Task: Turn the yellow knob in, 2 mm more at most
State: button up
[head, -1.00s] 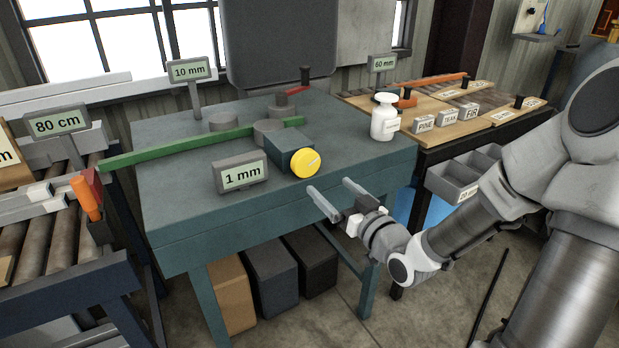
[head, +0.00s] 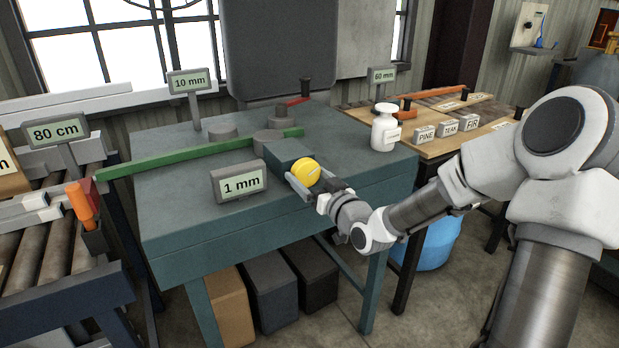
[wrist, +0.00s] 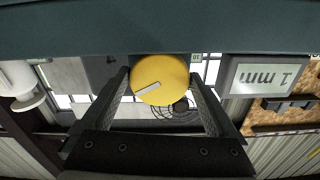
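The yellow knob (head: 306,172) sits on the front of a dark teal block (head: 287,155) on the teal bench. It also shows in the wrist view (wrist: 159,80), with a pale pointer mark on its face lying at a slant. My gripper (head: 303,186) is at the knob, with one finger on each side. In the wrist view the fingers (wrist: 162,88) stand apart, and a narrow gap seems to show beside the knob; contact is not clear. The grey display (head: 239,182) beside the knob reads 1 mm; it shows inverted in the wrist view (wrist: 262,85).
A green bar (head: 190,157) lies across the bench (head: 170,205) past round grey rollers. A white bottle (head: 384,130) stands at the bench's right corner. Displays reading 10 mm (head: 189,82) and 60 mm (head: 382,76) stand behind. A roller conveyor (head: 40,250) is at the left.

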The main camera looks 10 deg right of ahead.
jog(key=c, duration=0.9)
jog(key=m+p, duration=0.2)
jog(key=shift+r+m, duration=0.15)
jog(key=shift+m, duration=0.15)
jog(key=shift+m+p, duration=0.65)
jog(key=shift+m, duration=0.45)
jog(key=shift+f, duration=0.2)
jog(key=o, duration=1.1)
jog(key=shift+s, duration=0.1)
